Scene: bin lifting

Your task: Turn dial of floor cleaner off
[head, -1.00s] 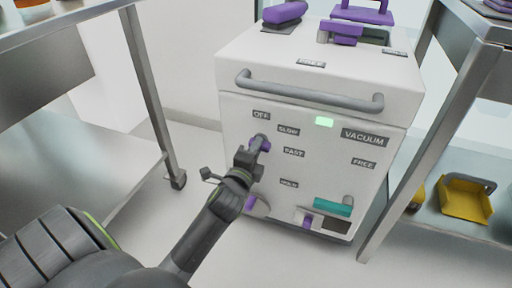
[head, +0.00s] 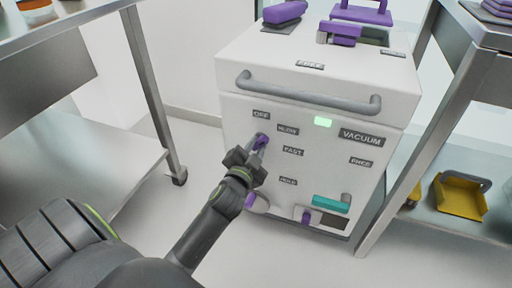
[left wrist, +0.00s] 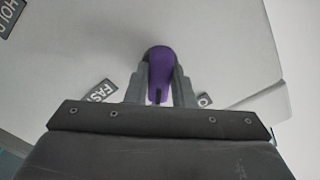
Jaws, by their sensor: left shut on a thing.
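The floor cleaner (head: 318,112) is a white box with a grey handle bar, standing between two metal shelves in the head view. Its purple dial (head: 262,139) is on the front panel, below the OFF label (head: 261,115) and left of the SLOW and FAST labels. My left gripper (head: 258,149) is at the dial, shut on it. In the left wrist view the purple dial (left wrist: 160,72) sits between the two grey fingers (left wrist: 160,85). The fingers hide part of the dial, and I cannot tell exactly which label it points at. My right gripper is not in view.
A metal shelf (head: 80,180) stands at left and another (head: 470,70) at right, holding a yellow dustpan (head: 460,195). A teal lever (head: 331,203) is low on the panel. A green light (head: 323,122) glows. The floor between the left shelf and the cleaner is clear.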

